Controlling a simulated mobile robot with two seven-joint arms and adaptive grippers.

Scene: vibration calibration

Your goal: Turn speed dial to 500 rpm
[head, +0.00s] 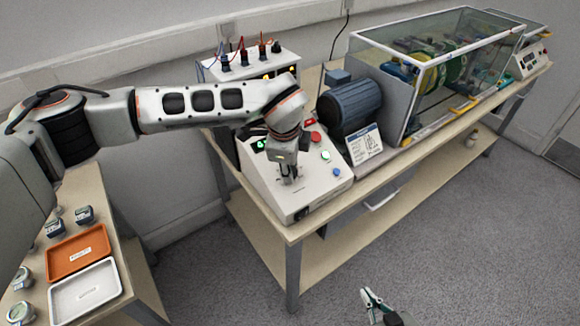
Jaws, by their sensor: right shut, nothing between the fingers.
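The control box (296,206) is a light, sloped panel on the bench, with a small green-lit display (261,144). My left arm comes in from the left, and its gripper (288,178) points down at the middle of the panel. The speed dial cannot be made out; the left gripper covers that part of the panel. Whether its fingers touch or grip anything is too small to tell. My right gripper (371,301), with teal-green fingers, is low at the bottom edge, shut and empty, over the floor and away from the box.
A red button (315,137), a green-lit button (326,156) and a blue button (337,172) are right of the left gripper. A motor (352,106), a printed card (365,145) and a clear enclosure (430,60) stand further right. Orange (78,252) and white (86,292) trays are at lower left.

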